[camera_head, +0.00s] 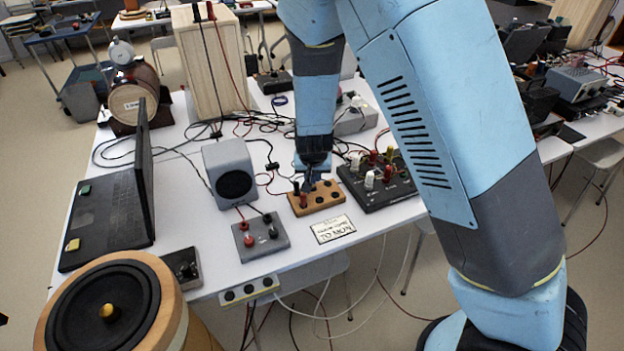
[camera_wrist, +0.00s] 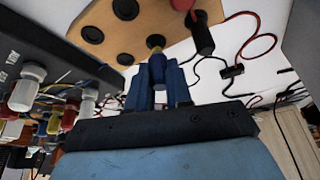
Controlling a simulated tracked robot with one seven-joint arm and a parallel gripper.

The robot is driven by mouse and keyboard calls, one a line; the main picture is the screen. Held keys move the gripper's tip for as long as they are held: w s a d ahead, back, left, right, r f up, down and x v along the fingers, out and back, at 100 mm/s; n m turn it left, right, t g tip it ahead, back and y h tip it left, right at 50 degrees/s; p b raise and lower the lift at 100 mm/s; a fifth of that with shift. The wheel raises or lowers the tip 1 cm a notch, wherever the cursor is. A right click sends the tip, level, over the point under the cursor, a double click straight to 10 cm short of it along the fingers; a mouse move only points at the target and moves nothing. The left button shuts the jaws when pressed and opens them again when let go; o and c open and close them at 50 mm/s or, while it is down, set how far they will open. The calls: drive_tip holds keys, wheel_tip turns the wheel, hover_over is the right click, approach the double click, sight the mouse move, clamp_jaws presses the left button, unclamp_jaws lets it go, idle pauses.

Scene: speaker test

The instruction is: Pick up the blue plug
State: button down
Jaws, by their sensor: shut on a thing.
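The blue plug (camera_wrist: 157,68) stands between the two fingers of my gripper (camera_wrist: 158,88) in the wrist view, and the fingers are shut on it. Its brass tip shows past the fingers, against the wooden socket block (camera_wrist: 100,22). In the head view, my gripper (camera_head: 311,172) is right over the wooden block (camera_head: 322,199), which lies on the white table. The plug is hard to make out there among the dark fingers. I cannot tell how far its tip is from the block's face.
Red (camera_wrist: 182,4) and black (camera_wrist: 201,38) plugs stand in the block beside my gripper. A black terminal box (camera_head: 378,182) is at its right, a grey speaker (camera_head: 231,172) and grey terminal box (camera_head: 260,236) at its left. A printed card (camera_head: 333,229) lies in front. Loose cables run behind.

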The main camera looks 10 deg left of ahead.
drive_tip(key=s+d+r, duration=0.6)
drive_tip(key=s+r, duration=0.5)
drive_tip(key=s, duration=0.1)
drive_tip(key=shift+d+r, duration=0.15)
drive_tip(key=shift+d, duration=0.15)
drive_tip(key=shift+s, duration=0.15)
drive_tip(key=shift+r, duration=0.2)
idle(0.5)
drive_tip(key=shift+r, duration=1.65)
drive_tip(key=shift+d, duration=0.1)
